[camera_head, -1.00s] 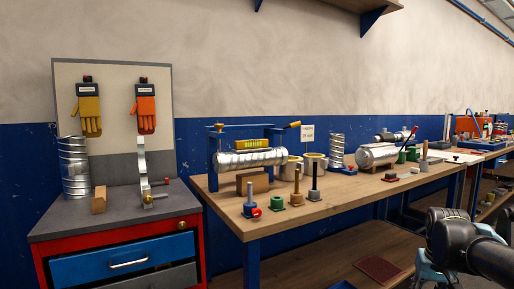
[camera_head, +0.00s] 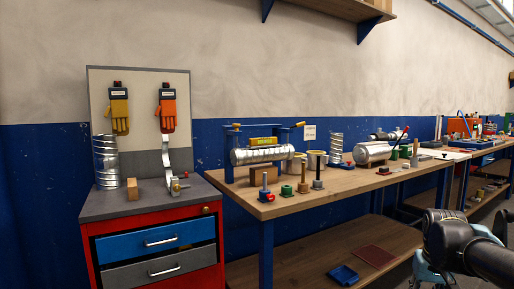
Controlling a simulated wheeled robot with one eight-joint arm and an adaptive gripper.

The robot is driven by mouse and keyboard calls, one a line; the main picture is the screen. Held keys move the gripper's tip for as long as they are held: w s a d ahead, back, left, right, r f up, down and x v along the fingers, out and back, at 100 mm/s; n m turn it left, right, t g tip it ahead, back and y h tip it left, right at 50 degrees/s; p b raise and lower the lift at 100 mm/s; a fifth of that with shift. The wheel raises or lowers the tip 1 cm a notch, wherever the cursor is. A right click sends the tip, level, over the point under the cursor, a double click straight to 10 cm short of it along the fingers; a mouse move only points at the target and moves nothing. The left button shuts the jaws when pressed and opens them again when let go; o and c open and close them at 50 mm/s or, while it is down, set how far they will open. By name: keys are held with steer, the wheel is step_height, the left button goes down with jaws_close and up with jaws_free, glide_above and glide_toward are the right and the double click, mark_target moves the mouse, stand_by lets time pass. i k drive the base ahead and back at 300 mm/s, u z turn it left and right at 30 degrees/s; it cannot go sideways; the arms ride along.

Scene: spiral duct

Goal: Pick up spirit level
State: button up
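A small yellow-green bar (camera_head: 264,141), which looks like the spirit level, lies on top of a silver spiral duct (camera_head: 258,154). The duct rests in a blue frame (camera_head: 229,150) at the back left of the wooden workbench (camera_head: 340,180). The bar's details are too small to read. Black and pale blue links of my arm (camera_head: 450,243) show at the lower right, well apart from the bar. My gripper's fingers cannot be made out.
A red cabinet (camera_head: 205,209) with blue and grey drawers stands left. A lower shelf holds a blue tray (camera_head: 343,275). A wall shelf (camera_head: 335,8) hangs above.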

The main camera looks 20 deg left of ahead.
mark_target(266, 140)
steer(key=k, duration=1.35)
steer(key=u, duration=0.6)
steer(key=i, duration=1.5)
